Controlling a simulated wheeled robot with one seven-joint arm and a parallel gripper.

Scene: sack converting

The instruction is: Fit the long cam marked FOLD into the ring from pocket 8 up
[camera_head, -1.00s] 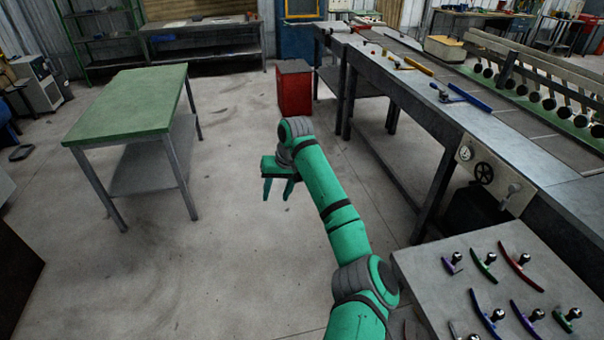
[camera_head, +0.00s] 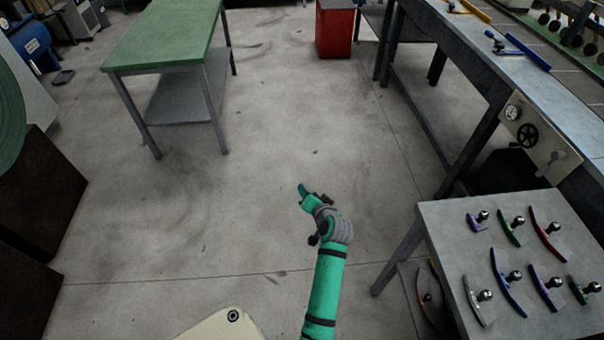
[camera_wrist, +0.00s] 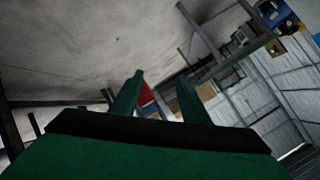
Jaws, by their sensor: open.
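Several curved cams with black ball knobs lie on a grey-topped stand (camera_head: 450,235) at the lower right of the head view. Among them are a long blue cam (camera_head: 508,280), a red cam (camera_head: 545,242), a dark green cam (camera_head: 509,230) and a pale cam (camera_head: 473,302). No FOLD mark can be read at this size. I cannot make out the numbered ring or pocket 8. My gripper (camera_head: 303,190) is over the bare floor, left of the stand and apart from it. In the wrist view its two green fingers (camera_wrist: 160,88) are spread, with nothing between them.
A green-topped table (camera_head: 165,35) stands at the upper left and a red cabinet (camera_head: 335,30) at the back. A long steel bench (camera_head: 465,50) with a gauge and handwheel panel (camera_head: 527,135) runs along the right. The floor between is clear. A curved object (camera_head: 425,298) sits low beside the stand.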

